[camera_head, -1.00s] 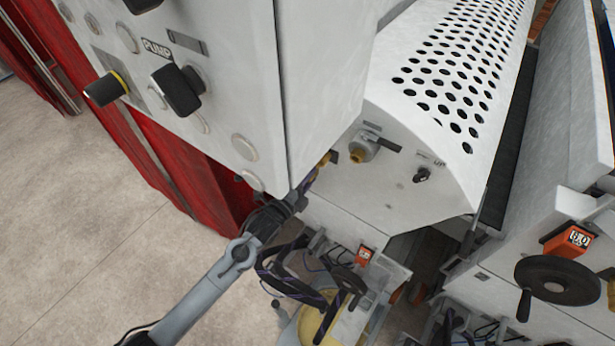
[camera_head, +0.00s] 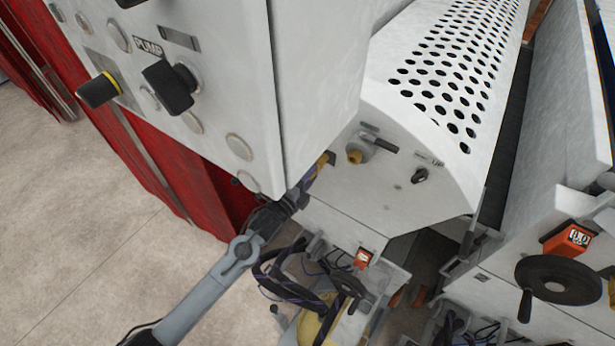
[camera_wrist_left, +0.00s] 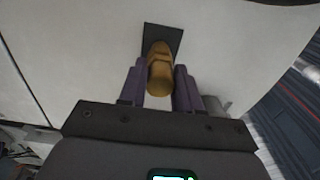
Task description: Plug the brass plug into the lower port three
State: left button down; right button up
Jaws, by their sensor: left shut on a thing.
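My left gripper (camera_head: 314,176) reaches up to the white side panel of the machine. In the left wrist view its purple fingers (camera_wrist_left: 160,88) are shut on the brass plug (camera_wrist_left: 160,72). The plug's far end overlaps a dark square plate (camera_wrist_left: 172,38) on the white panel; I cannot tell whether it is inserted or just in front. In the head view the cabinet corner and fingers hide most of the plug, and the dark plate (camera_head: 331,157) barely shows. No port number is readable. My right gripper is not in view.
A brass fitting (camera_head: 355,157) with a dark lever and a black switch (camera_head: 420,175) sit right of the gripper. The white cabinet (camera_head: 225,70) with black knobs overhangs close on the left. A black handwheel (camera_head: 558,280) is at lower right.

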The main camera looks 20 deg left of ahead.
pick_arm(q)
jog(key=shift+w, duration=0.4)
jog(key=c, duration=0.7)
grip_release()
jog(key=b+v, duration=0.2)
jog(key=v, duration=0.9)
